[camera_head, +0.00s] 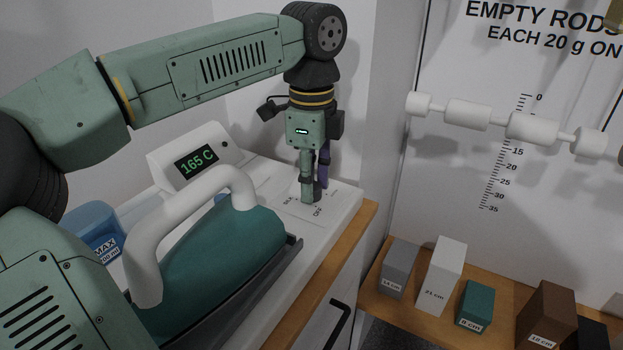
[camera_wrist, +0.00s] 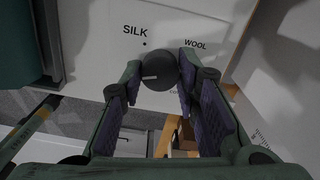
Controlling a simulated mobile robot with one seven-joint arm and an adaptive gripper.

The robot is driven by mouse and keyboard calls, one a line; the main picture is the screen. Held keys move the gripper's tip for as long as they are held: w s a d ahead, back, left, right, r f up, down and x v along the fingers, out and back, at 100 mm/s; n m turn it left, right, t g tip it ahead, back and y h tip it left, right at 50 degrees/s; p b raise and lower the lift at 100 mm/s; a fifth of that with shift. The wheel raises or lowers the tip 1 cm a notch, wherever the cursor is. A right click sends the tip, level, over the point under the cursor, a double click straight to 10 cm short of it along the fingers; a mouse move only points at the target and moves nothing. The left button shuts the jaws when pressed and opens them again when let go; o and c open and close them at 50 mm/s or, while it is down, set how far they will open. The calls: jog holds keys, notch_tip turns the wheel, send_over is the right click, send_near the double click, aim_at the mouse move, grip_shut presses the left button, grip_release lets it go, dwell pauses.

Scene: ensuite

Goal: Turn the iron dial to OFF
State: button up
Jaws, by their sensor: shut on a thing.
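The dark round iron dial (camera_wrist: 158,70) sits on a white panel in the wrist view, with a short white mark on its left side, pointing left. SILK (camera_wrist: 135,30) is printed up and left of it, WOOL (camera_wrist: 195,44) up and right; another label at lower right is mostly hidden by a finger. My gripper (camera_wrist: 160,74) is shut on the dial, one finger on each side. In the head view my gripper (camera_head: 314,192) points down at the panel beside an OFF label (camera_head: 317,211). The teal iron (camera_head: 215,262) with a white handle stands left of it.
A display (camera_head: 196,160) reading 165 C stands behind the iron, and a blue MAX container (camera_head: 95,235) is at left. The iron's handle is close to my arm. Labelled blocks stand on a wooden shelf (camera_head: 400,315) at right; white rods (camera_head: 468,114) hang above.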

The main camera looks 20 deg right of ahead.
jog(key=n, duration=0.5)
dwell(0.6)
jog(key=o, duration=1.2)
jog(key=shift+c, duration=0.2)
jog(key=shift+r, duration=0.1)
notch_tip(320, 180, up, 12)
